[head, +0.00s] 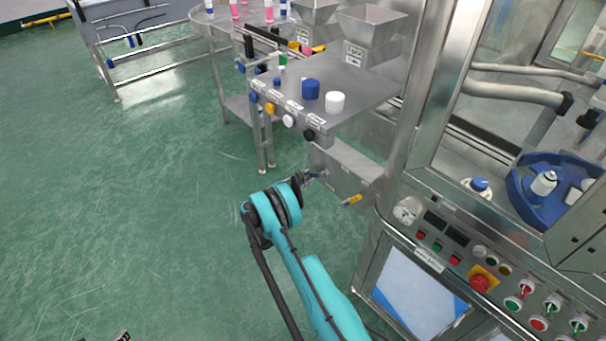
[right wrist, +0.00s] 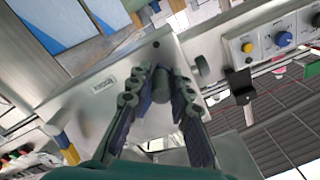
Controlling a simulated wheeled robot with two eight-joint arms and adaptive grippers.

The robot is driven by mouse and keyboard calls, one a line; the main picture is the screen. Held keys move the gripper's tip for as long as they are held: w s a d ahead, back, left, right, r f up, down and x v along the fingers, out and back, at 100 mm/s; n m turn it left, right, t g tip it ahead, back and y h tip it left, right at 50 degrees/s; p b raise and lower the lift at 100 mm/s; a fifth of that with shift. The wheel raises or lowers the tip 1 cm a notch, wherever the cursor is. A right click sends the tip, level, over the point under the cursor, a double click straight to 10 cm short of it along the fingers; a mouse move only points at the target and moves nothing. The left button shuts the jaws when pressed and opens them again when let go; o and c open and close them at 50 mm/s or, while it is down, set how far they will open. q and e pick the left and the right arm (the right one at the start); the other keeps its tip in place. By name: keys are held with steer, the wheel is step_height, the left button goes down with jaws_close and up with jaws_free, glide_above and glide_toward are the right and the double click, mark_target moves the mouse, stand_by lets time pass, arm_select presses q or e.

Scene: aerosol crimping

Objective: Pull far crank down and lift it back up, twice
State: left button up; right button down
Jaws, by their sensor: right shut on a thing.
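My right arm comes up from the bottom in the head view, and its gripper (head: 312,177) is at the front of the steel box under the table. In the right wrist view the fingers of my right gripper (right wrist: 162,85) are closed around the dark grip of the far crank (right wrist: 160,98). The crank's pivot is mostly hidden by the fingers. The near crank, with a yellow grip (head: 352,200), sticks out to the right and is apart from my gripper. It also shows in the right wrist view (right wrist: 66,147). A small dark piece (head: 122,337), perhaps my left gripper, shows at the bottom edge.
The steel table (head: 355,105) above the box carries a blue cap (head: 311,89), a white cap (head: 335,102) and hoppers (head: 371,32). Knobs line its front edge. A control panel (head: 465,255) with buttons stands at the right.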

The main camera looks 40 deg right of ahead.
steer(key=shift+s+f+n, duration=0.1)
steer(key=shift+f+n, duration=0.05)
steer(key=shift+n, duration=0.15)
steer(key=shift+s+f, duration=0.25)
steer(key=shift+f, duration=0.1)
steer(key=shift+s+f, duration=0.1)
steer(key=c, duration=1.5)
jaws_free()
steer(key=shift+a, duration=0.1)
steer(key=a, duration=0.7)
steer(key=s+a, duration=0.1)
steer(key=a, duration=0.3)
steer(key=shift+a, duration=0.35)
steer(key=shift+o, duration=0.2)
